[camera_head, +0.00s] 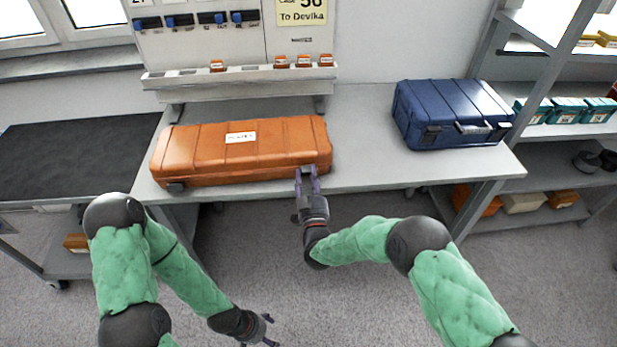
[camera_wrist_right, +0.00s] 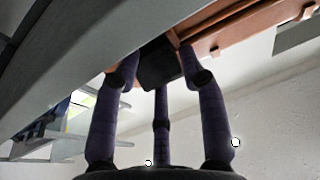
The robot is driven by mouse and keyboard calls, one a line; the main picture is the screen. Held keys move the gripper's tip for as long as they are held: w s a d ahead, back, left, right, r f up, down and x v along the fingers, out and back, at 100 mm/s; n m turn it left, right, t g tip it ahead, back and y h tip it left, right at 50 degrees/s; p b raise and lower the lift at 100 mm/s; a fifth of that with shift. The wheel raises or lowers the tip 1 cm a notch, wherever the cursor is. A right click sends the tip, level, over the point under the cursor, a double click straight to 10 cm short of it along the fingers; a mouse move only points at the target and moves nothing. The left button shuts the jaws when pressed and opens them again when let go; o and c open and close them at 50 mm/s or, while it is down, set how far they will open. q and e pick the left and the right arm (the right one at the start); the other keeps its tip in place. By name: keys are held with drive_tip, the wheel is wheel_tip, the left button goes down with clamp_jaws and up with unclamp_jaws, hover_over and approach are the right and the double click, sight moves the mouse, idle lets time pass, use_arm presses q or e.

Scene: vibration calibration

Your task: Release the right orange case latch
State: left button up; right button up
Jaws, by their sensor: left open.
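The orange case (camera_head: 238,151) lies closed on the grey workbench, with a white label on its lid. Its left latch (camera_head: 175,187) is dark and sits low on the front. The right latch is mostly hidden behind my right gripper (camera_head: 307,172) in the head view. In the right wrist view a black latch (camera_wrist_right: 158,64) sits between the spread fingers of my right gripper (camera_wrist_right: 160,82), at the case's edge. The fingers look open around it; whether they touch it I cannot tell. My left gripper (camera_head: 270,330) is open and empty, low over the floor.
A blue case (camera_head: 452,112) stands on the workbench (camera_head: 365,175) to the right. A panel with blue switches and a ledge of small orange pieces (camera_head: 303,61) stands behind the orange case. A black-topped cart (camera_head: 75,160) is at left, shelves (camera_head: 565,155) at right.

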drive_tip(key=o, duration=0.4)
drive_tip(key=shift+r, duration=0.3)
drive_tip(key=shift+c, duration=0.2)
drive_tip(key=shift+f, duration=0.15)
drive_tip(key=shift+s+f, duration=0.15)
drive_tip(key=shift+f, duration=0.1)
